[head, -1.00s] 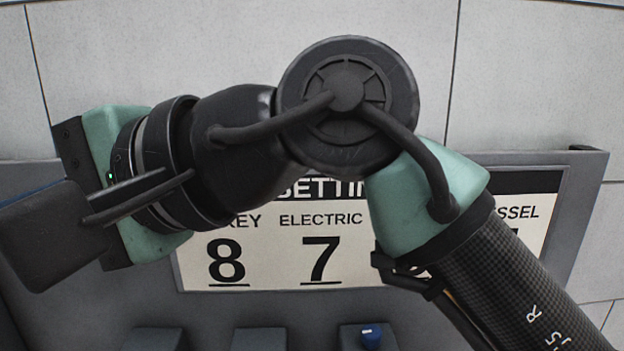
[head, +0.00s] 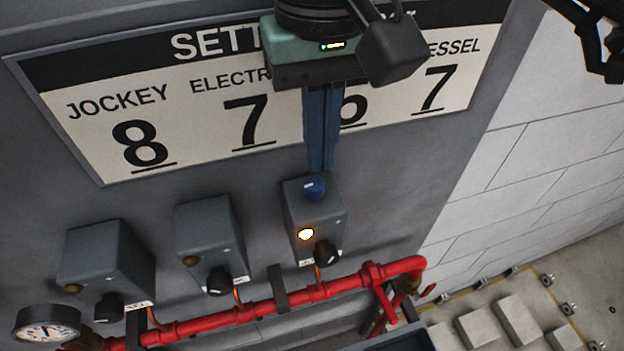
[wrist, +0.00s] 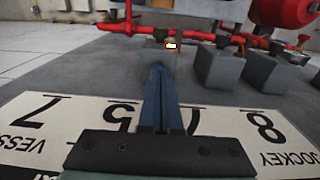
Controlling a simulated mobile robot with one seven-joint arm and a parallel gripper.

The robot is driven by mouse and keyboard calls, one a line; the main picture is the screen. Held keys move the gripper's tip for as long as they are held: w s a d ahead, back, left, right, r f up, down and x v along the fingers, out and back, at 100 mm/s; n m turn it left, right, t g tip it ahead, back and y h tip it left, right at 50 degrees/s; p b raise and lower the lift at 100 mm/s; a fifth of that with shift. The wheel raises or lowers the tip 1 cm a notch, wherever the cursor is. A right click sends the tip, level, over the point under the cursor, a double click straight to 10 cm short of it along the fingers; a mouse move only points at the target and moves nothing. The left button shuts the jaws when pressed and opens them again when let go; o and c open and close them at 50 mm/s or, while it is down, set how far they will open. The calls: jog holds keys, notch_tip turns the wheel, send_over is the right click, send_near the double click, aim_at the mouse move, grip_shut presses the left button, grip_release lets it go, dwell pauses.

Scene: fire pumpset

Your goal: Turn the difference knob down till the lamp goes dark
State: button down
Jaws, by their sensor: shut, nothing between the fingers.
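The third grey switch box (head: 295,215) from the left has a blue knob (head: 314,187) on its top. A lamp (head: 306,234) on its front glows yellow-white, and a black knob (head: 325,252) is beside it. The lit lamp also shows in the wrist view (wrist: 171,46). My gripper (head: 319,170) is shut and empty, its blue fingers pointing down with the tips just above or at the blue knob. I cannot tell whether they touch it. In the wrist view the fingertips (wrist: 158,68) hide the blue knob. No label for the knobs is readable.
Two similar boxes (head: 105,262) (head: 208,238), with unlit lamps, stand left. A red pipe (head: 330,290) runs below, with a gauge (head: 46,325) at lower left. The settings sign (head: 190,140) is on the panel behind my gripper. Open wall lies right.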

aim_at(322, 211)
notch_tip(322, 211, down, 7)
jog(key=b, duration=0.5)
jog(key=shift+r, duration=0.1)
jog(key=shift+a, duration=0.1)
jog(key=shift+w+r, duration=0.1)
jog(key=shift+w, duration=0.15)
dwell(0.5)
jog(key=shift+w+d, duration=0.1)
jog(key=shift+d, duration=0.1)
dwell(0.4)
jog(key=shift+s+d, duration=0.1)
jog(key=shift+s, duration=0.1)
notch_tip(322, 211, up, 6)
jog(key=p, duration=0.4)
jog(key=shift+s, duration=0.15)
